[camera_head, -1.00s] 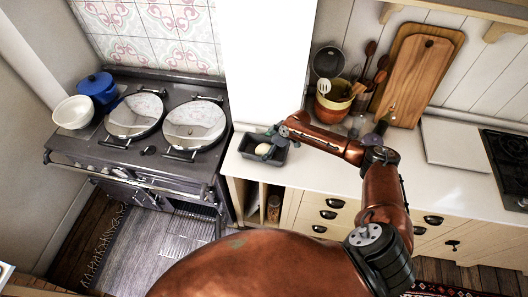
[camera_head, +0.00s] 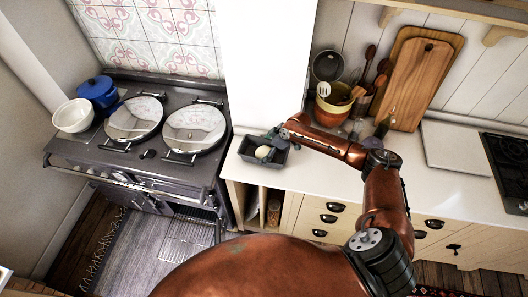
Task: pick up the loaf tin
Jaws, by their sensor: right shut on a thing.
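The loaf tin (camera_head: 249,157) is a dark grey rectangular tin at the left end of the white counter, beside the range cooker. A pale rounded thing (camera_head: 263,152), perhaps dough, lies in it. My right gripper (camera_head: 269,145) is at the tin's right side and is shut on the tin, probably at its rim; its fingers are small and partly hidden. I cannot tell whether the tin is clear of the counter. My left gripper does not show.
The range cooker (camera_head: 140,158) with two round lids stands left, bearing a white bowl (camera_head: 73,115) and a blue pot (camera_head: 98,91). Utensil pots (camera_head: 333,108), bottles and wooden boards (camera_head: 411,80) stand behind my right arm. The counter's front (camera_head: 330,185) is clear.

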